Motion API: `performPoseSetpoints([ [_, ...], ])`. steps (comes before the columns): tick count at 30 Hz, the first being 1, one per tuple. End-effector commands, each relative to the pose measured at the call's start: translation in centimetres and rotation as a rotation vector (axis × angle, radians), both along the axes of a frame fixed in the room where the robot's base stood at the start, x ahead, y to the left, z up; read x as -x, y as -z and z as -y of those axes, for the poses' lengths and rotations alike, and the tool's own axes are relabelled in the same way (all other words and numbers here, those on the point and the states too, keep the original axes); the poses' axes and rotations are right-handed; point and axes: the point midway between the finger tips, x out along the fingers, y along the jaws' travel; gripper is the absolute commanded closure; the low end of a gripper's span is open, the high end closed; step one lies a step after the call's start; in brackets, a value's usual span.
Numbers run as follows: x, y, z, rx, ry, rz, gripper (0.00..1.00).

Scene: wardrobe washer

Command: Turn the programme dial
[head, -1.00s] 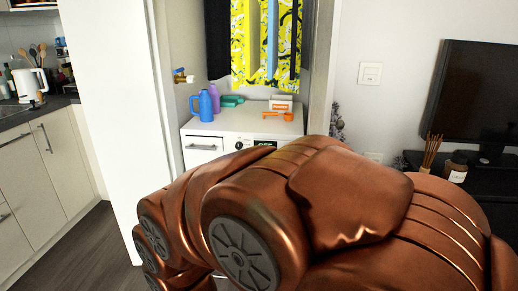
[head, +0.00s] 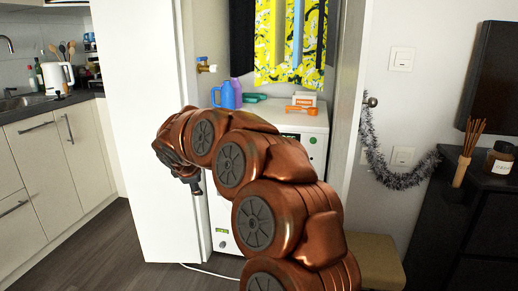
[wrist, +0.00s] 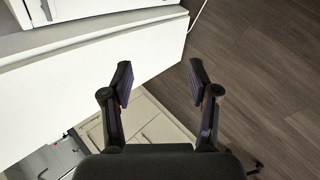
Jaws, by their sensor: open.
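The white washer (head: 222,222) stands in the wardrobe niche, and my arm hides most of its front. A dark display strip and a small green mark (head: 312,140) show at the upper right of its front. I cannot make out the programme dial in either current view. My gripper (head: 195,190) hangs at the washer's left side, near the white door panel, in the head view. In the wrist view my gripper (wrist: 160,82) is open and empty, its two dark fingers well apart. White panels and floor lie beyond it there.
A blue jug (head: 227,96), an orange scoop (head: 301,109) and a powder box (head: 304,99) stand on the washer top. The white door panel (head: 150,130) is at the left. A beige stool (head: 375,260) and a dark cabinet (head: 470,225) are at the right. A white cable crosses the floor.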

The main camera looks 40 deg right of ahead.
Motion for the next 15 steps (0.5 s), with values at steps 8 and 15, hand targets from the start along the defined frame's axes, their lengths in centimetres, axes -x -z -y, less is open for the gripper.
performPoseSetpoints([
  [8, -8.3, 1.0, 9.9, 0.33, -0.126, 0.039, 0.4],
  [15, -11.9, 1.5, 19.1, 0.667, -0.194, -0.027, 0.4],
])
